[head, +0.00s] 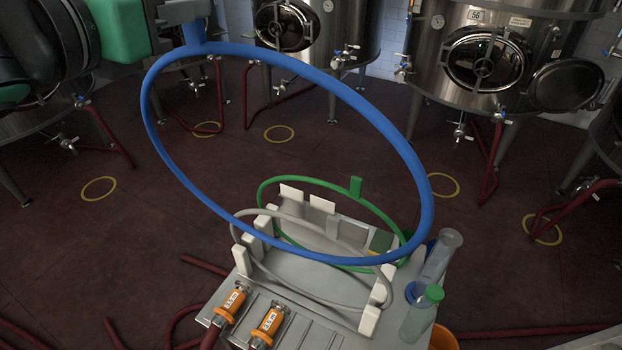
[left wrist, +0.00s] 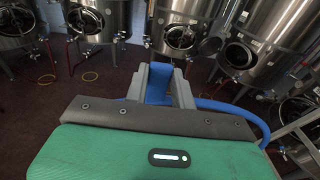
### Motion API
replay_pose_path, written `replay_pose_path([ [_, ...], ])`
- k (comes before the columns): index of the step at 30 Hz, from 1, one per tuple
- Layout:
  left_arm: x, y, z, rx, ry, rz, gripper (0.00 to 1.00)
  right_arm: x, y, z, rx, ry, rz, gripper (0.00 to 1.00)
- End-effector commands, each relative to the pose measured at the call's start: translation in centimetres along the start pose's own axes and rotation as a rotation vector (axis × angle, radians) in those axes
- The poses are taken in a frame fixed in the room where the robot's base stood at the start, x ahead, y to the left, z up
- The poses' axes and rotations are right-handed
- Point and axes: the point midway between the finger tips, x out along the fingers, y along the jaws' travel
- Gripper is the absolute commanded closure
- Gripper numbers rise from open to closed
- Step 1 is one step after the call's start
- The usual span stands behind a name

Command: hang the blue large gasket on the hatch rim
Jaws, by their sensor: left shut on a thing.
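The blue large gasket (head: 426,200) is a big oval ring hanging tilted in front of me, with a tab (head: 193,32) at its upper left. My left gripper (head: 190,20) is shut on that tab. In the left wrist view, the blue tab (left wrist: 158,88) sits between the jaws and part of the ring (left wrist: 232,106) curves off to the right. A round hatch (head: 484,62) is on the steel tank marked 56, with a round dark disc beside it. The gasket is apart from the tank hatches. My right gripper is not in view.
A grey cart (head: 310,270) below the ring carries a green gasket (head: 268,190), a grey gasket (head: 262,262), orange-banded fittings (head: 268,320) and clear cylinders (head: 420,315). Another hatched tank (head: 345,40) stands behind. Red hoses (head: 490,165) and yellow floor rings (head: 280,133) lie around on open floor.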

Motion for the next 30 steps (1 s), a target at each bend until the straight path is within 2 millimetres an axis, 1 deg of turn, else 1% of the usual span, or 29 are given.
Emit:
replay_pose_path([
  [1, -0.3, 0.0, -0.4, 0.001, -0.004, 0.001, 1.0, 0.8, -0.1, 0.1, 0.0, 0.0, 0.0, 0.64],
  [3, -0.9, 0.0, -0.4, 0.001, -0.004, 0.001, 1.0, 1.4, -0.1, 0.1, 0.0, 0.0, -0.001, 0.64],
  [12, -3.2, 0.0, -0.5, 0.001, -0.003, 0.001, 1.0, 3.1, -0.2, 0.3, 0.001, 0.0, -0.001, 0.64],
  [18, -3.9, 0.0, -0.4, 0.001, -0.001, 0.0, 1.0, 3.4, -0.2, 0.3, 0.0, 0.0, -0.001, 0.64],
  [30, -3.8, 0.0, -0.4, 0.0, 0.0, 0.0, 1.0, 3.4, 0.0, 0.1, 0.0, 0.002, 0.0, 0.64],
])
